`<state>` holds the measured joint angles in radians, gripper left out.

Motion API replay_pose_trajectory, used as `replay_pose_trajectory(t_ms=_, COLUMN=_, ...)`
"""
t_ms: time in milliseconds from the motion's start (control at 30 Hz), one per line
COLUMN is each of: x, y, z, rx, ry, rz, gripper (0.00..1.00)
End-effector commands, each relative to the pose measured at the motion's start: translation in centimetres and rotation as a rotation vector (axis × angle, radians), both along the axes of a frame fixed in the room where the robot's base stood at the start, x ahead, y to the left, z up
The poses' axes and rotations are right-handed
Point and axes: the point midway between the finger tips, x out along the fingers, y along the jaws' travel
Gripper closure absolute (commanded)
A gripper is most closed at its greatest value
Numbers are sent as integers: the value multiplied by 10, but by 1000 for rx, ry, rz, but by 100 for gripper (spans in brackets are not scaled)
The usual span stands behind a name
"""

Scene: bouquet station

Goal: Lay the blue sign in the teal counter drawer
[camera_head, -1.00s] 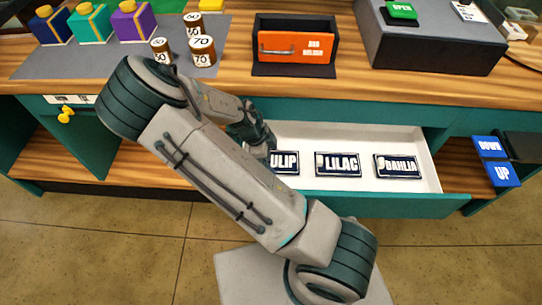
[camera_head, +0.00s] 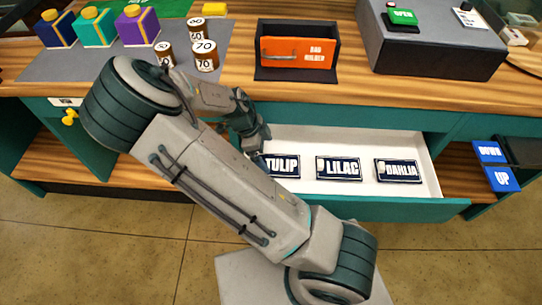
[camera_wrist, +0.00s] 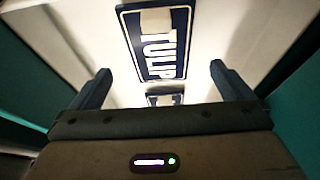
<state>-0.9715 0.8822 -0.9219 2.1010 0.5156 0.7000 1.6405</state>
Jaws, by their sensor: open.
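The teal counter drawer (camera_head: 405,209) is pulled open, with a white inside. Three dark blue signs with white letters lie flat in it, in a row: TULIP (camera_head: 282,167) at left, LILAC (camera_head: 338,168) in the middle and DAHLIA (camera_head: 398,171) at right. My gripper (camera_head: 256,153) is at the drawer's left end, just beside the TULIP sign. In the wrist view my gripper (camera_wrist: 160,70) has its fingers wide apart with nothing held between them. The TULIP sign (camera_wrist: 157,42) lies beyond the fingertips; part of another sign shows below it.
On the wooden counter above stand an orange piece (camera_head: 297,52) in a black holder, several numbered cups (camera_head: 204,55), coloured boxes (camera_head: 137,26) and a grey block (camera_head: 440,45). Blue DOWN (camera_head: 489,151) and UP (camera_head: 502,179) plates are right of the drawer.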

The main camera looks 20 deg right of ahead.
Motion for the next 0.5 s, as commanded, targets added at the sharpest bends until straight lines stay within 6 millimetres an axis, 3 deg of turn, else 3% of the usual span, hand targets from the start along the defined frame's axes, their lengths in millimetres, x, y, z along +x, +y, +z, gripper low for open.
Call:
replay_pose_trajectory(t_ms=33, x=2, y=5, z=13, rx=1, ry=-2, rz=4, gripper=0)
replay_pose_trajectory(t_ms=200, x=6, y=16, z=41, rx=2, ry=-2, rz=3, gripper=0)
replay_pose_trajectory(t_ms=500, x=3, y=21, z=60, rx=28, ry=22, rz=19, gripper=0)
